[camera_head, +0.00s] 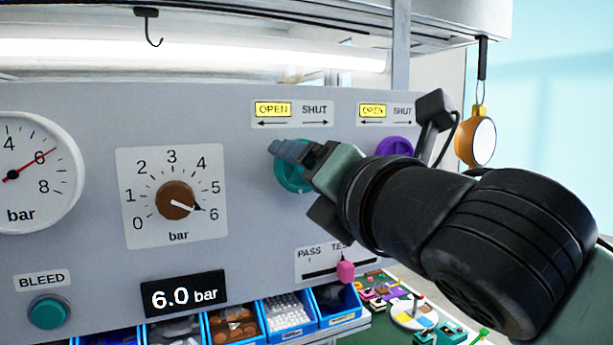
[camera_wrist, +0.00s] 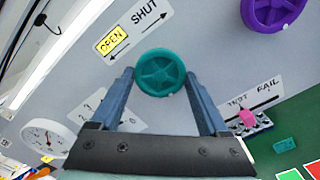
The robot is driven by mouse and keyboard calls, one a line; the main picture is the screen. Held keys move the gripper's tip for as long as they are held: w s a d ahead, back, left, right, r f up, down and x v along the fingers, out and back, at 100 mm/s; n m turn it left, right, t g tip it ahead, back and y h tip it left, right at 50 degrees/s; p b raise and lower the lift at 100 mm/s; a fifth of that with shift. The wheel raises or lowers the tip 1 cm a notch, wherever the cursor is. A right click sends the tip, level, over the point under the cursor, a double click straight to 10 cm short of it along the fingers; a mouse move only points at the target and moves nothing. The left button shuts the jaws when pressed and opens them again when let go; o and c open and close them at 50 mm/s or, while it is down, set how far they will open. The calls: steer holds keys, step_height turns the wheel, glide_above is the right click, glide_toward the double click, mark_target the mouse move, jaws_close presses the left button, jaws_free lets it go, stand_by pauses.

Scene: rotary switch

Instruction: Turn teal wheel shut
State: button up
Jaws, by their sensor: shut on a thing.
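The teal wheel (camera_head: 291,178) is on the grey panel under an OPEN/SHUT label (camera_head: 291,114), whose OPEN side is lit yellow. The wheel shows whole in the wrist view (camera_wrist: 161,72), a round disc with spokes and a small pale mark on its lower rim. My gripper (camera_head: 284,160) is at the wheel, with one finger on each side of its rim, and it is shut on the wheel (camera_wrist: 160,78). In the head view my gripper hides the wheel's right part.
A purple wheel (camera_head: 394,147) sits to the right, partly behind my wrist. A brown knob (camera_head: 175,200) points near 6, and a display (camera_head: 184,294) reads 6.0 bar. A pink slider (camera_head: 346,271) is below. A gold disc (camera_head: 476,137) hangs at the right.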

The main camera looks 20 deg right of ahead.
steer(key=m+b, duration=0.2)
steer(key=m, duration=0.2)
steer(key=shift+a+f, duration=0.1)
steer(key=shift+f, duration=0.05)
steer(key=m+b, duration=0.2)
steer(key=m, duration=0.3)
steer(key=shift+m+b, duration=0.35)
steer(key=shift+m, duration=0.05)
steer(key=m+b, duration=0.1)
steer(key=m, duration=0.3)
steer(key=shift+m, duration=0.3)
steer(key=shift+d+r+m, duration=0.15)
steer(key=shift+m, duration=4.8)
steer(key=shift+d+r+m, duration=0.1)
steer(key=shift+m, duration=4.85)
steer(key=o, duration=1.2)
steer(key=shift+o, duration=0.2)
